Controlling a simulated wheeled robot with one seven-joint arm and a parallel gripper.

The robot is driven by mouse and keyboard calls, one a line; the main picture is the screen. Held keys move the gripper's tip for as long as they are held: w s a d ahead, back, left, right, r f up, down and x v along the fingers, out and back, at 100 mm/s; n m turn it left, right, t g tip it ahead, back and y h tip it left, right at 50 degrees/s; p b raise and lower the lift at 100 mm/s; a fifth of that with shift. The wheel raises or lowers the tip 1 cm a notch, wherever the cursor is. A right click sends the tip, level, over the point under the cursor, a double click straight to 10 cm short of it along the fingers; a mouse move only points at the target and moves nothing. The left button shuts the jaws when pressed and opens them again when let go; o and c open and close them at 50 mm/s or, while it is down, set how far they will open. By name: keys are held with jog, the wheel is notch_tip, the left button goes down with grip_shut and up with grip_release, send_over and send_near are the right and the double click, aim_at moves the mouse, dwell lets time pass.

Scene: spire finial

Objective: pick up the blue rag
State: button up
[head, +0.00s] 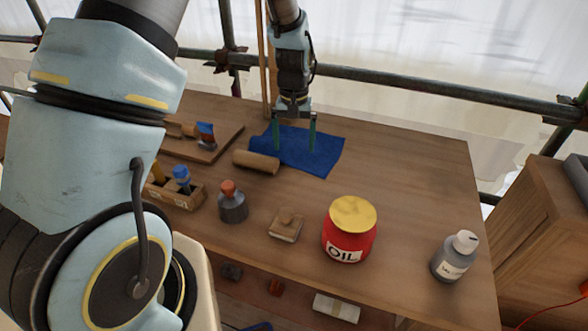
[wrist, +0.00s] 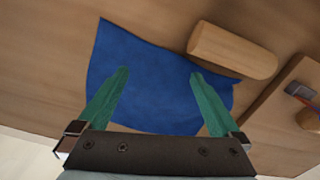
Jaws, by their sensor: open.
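The blue rag (head: 325,157) lies flat on the wooden table toward its back edge in the head view. In the wrist view the rag (wrist: 155,85) fills the middle, spread out with one corner toward the upper left. My gripper (head: 295,148) hangs over the rag, pointing down. In the wrist view its two green fingers (wrist: 159,72) are spread wide apart over the rag, with nothing between them but the cloth below. I cannot tell whether the fingertips touch the cloth.
A wooden cylinder (head: 255,162) lies against the rag's left side; it also shows in the wrist view (wrist: 232,50). A wooden board (head: 215,150), a grey bottle (head: 232,203), a small block (head: 286,224), a red oil tin (head: 348,232) and a white-capped bottle (head: 454,258) stand around.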

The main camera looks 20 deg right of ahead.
aim_at(293, 163)
notch_tip(293, 163, down, 4)
jog(key=shift+f+b, duration=0.2)
jog(key=shift+b, duration=0.8)
jog(key=shift+s+a, duration=0.1)
jog(key=c, duration=1.6)
notch_tip(293, 163, up, 12)
jog(key=p, duration=0.9)
jog(key=shift+r, duration=0.15)
